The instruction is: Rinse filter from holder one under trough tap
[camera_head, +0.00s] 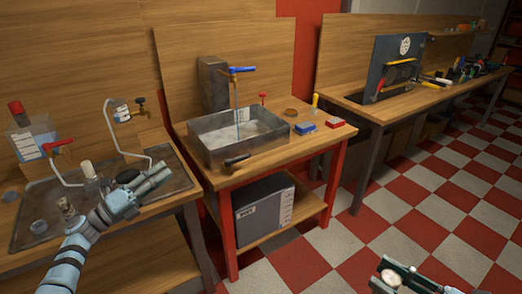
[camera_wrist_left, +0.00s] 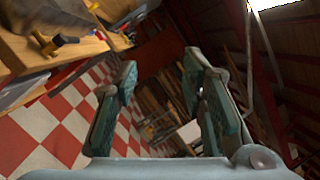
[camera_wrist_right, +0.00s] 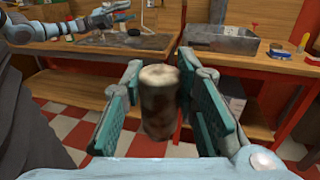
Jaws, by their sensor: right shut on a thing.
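My right gripper (camera_wrist_right: 160,110) is shut on a short cylindrical filter (camera_wrist_right: 158,98), with a pale top and blotchy brown sides. It is held upright in the air in front of the benches; this gripper (camera_head: 400,278) also shows at the bottom right of the head view. The metal trough (camera_head: 205,152) stands on the middle bench. Its blue-handled tap (camera_head: 236,72) has a thin stream running down into it. My left gripper (camera_head: 160,180) is over the left bench. Its fingers are apart and empty in the left wrist view (camera_wrist_left: 160,100). I cannot tell which holder is holder one.
The left bench has a dark tray (camera_head: 20,236) with small parts, curved pipes and a red-handled valve (camera_head: 58,146). A dark valve handle (camera_head: 237,161) projects at the trough's front. The checkered floor is open.

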